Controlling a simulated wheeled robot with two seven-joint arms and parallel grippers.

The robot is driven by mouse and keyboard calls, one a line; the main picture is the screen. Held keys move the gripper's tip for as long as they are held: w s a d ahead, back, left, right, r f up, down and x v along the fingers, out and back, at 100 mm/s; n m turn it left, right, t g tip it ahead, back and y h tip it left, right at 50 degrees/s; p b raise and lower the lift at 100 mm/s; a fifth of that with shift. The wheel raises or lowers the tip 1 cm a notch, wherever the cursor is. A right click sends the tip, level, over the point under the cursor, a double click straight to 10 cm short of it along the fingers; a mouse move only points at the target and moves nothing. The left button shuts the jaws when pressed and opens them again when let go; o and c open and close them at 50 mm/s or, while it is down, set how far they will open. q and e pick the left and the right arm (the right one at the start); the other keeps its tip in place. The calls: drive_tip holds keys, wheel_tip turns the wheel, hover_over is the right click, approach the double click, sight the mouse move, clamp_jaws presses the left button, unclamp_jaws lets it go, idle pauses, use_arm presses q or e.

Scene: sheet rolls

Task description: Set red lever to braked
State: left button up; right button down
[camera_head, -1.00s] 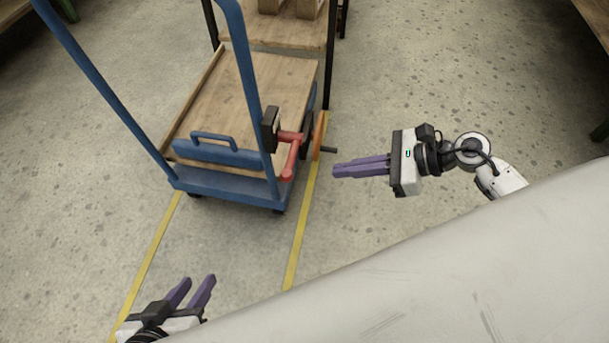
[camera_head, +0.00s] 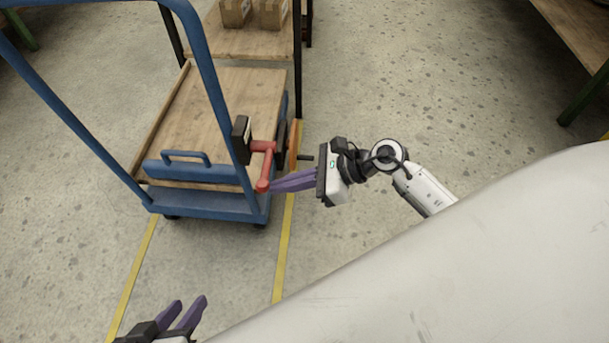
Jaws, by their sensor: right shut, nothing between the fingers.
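The red lever (camera_head: 265,170) is on the right side of the blue cart (camera_head: 203,203), below a black box (camera_head: 241,140) on the cart's upright. Its arm hangs down and toward me, ending in a rounded red knob. My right gripper (camera_head: 273,187) comes from the right with its purple fingers shut and empty. Its fingertips are at the knob's right side; I cannot tell whether they touch it. My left gripper (camera_head: 183,313) is at the lower left with its two purple fingers apart, open and empty, far from the lever.
The cart has a wooden deck (camera_head: 220,105) and a tall blue handle frame. An orange part (camera_head: 293,145) with a dark peg (camera_head: 306,157) stands right of the lever. A wooden table (camera_head: 250,40) with cardboard boxes (camera_head: 236,12) is behind. Yellow lines (camera_head: 283,250) mark the open floor.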

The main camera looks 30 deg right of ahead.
wheel_tip(320, 180, up, 4)
drive_tip(key=shift+w+a, duration=0.1)
drive_tip(key=shift+a, duration=0.05)
drive_tip(key=shift+r, duration=0.1)
idle(0.4)
drive_tip(key=shift+r+p, duration=0.1)
drive_tip(key=shift+p, duration=0.25)
